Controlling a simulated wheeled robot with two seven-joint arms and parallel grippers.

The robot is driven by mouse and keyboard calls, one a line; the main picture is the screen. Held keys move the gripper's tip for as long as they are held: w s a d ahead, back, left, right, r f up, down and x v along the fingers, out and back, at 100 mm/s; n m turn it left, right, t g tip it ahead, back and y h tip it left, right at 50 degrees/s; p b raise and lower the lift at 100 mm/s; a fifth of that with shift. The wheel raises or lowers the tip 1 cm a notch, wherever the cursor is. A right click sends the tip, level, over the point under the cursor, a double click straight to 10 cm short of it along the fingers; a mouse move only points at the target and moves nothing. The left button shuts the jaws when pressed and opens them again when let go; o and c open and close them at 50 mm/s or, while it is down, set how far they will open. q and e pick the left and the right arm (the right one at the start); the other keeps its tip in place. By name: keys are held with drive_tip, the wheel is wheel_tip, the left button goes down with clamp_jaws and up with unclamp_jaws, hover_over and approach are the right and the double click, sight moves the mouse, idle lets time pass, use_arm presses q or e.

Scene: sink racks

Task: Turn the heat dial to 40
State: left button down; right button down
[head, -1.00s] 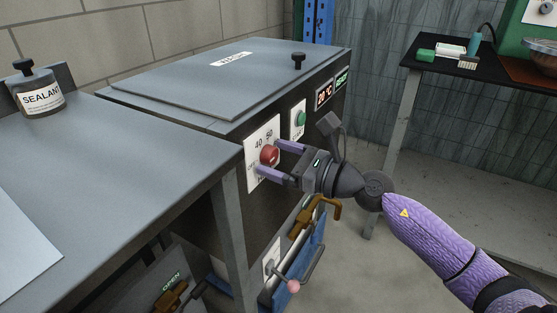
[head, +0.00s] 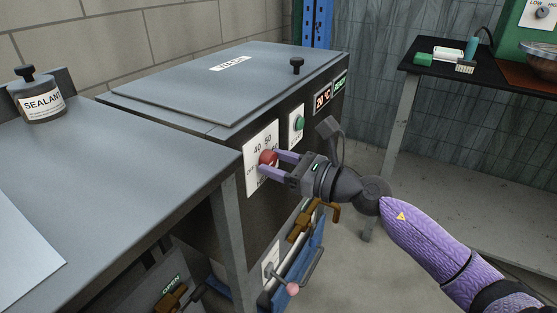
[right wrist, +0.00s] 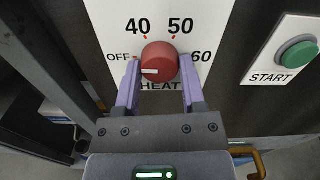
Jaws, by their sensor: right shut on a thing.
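The red heat dial (head: 267,157) is on a white panel (head: 251,173) on the front of the grey machine. In the right wrist view the dial (right wrist: 160,60) has OFF at its left, 40 and 50 above, 60 at its right and HEAT below. Its white mark is at the left side, towards OFF. My right gripper (head: 271,163) is shut on the dial, one purple finger on each side. The display (head: 323,98) reads 20 °C. My left gripper is not in view.
A green START button (head: 299,123) is right of the dial. Below my right gripper are a brown handle (head: 301,227) and a lever with a pink knob (head: 292,289). A grey table (head: 120,160) with a sealant jar (head: 41,101) stands at the left.

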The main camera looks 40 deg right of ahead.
drive_tip(key=shift+r+m+p, duration=0.25)
drive_tip(key=shift+m+p, duration=0.75)
drive_tip(key=shift+m, duration=0.2)
drive_tip(key=shift+m+p, duration=0.7)
drive_tip(key=shift+m, duration=0.2)
drive_tip(key=m+p, duration=0.3)
drive_tip(key=m, duration=0.1)
drive_tip(key=shift+f+m, duration=0.1)
drive_tip(key=shift+m, duration=0.3)
drive_tip(key=shift+m+p, duration=0.65)
drive_tip(key=shift+m, duration=0.15)
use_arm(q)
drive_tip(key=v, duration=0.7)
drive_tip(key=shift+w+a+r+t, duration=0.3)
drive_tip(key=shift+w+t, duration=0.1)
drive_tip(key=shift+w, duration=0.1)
use_arm(e)
drive_tip(key=shift+f, duration=0.1)
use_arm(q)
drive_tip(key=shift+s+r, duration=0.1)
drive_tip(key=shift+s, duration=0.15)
use_arm(e)
drive_tip(key=shift+m, duration=0.3)
